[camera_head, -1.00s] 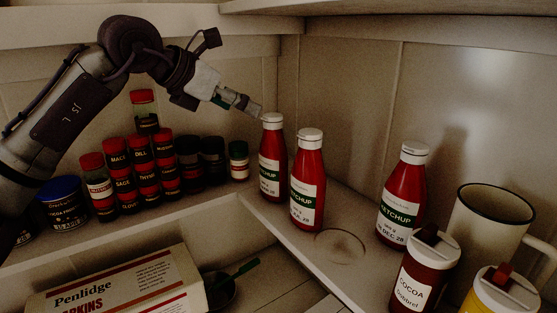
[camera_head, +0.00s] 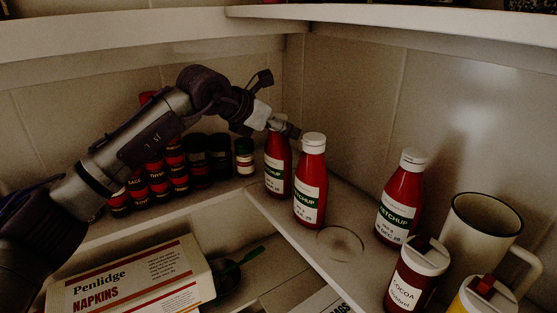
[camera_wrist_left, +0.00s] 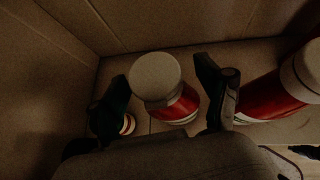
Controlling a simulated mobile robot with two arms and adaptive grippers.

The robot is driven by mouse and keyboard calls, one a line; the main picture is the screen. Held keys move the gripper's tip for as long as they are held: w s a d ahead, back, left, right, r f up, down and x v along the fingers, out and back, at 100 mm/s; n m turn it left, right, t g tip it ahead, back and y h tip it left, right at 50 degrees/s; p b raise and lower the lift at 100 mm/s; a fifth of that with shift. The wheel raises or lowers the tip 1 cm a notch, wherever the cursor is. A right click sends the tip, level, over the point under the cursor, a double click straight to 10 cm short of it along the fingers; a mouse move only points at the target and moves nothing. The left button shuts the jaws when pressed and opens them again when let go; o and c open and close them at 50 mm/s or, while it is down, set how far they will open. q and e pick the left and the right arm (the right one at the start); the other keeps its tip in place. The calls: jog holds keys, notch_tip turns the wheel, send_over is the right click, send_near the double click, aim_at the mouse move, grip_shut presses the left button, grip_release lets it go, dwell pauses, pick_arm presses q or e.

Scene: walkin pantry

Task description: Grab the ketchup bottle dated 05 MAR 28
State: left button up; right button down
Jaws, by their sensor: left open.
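Three red ketchup bottles with white caps stand upright on the corner shelf: a back left one (camera_head: 277,165), a middle one (camera_head: 311,180) and a right one (camera_head: 401,196). The right label reads DEC 28; the dates on the other two are too small to read surely. My left gripper (camera_head: 287,128) is open at the top of the back left bottle and hides its cap in the head view. In the left wrist view, that bottle (camera_wrist_left: 172,108) stands between the two fingers (camera_wrist_left: 166,97), and the middle bottle (camera_wrist_left: 270,100) is outside the right finger. My right gripper is not in view.
Stacked spice jars (camera_head: 160,172) stand left of the bottles. A cocoa jar (camera_head: 416,275), a cream mug (camera_head: 482,230) and a yellow container (camera_head: 485,297) crowd the right. A glass disc (camera_head: 340,244) lies before the bottles. A napkin box (camera_head: 130,277) sits lower left.

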pick_arm(q)
jog(key=shift+s+a, duration=0.1)
jog(key=shift+a, duration=0.05)
jog(key=c, duration=0.6)
jog(key=shift+r, duration=0.15)
grip_shut()
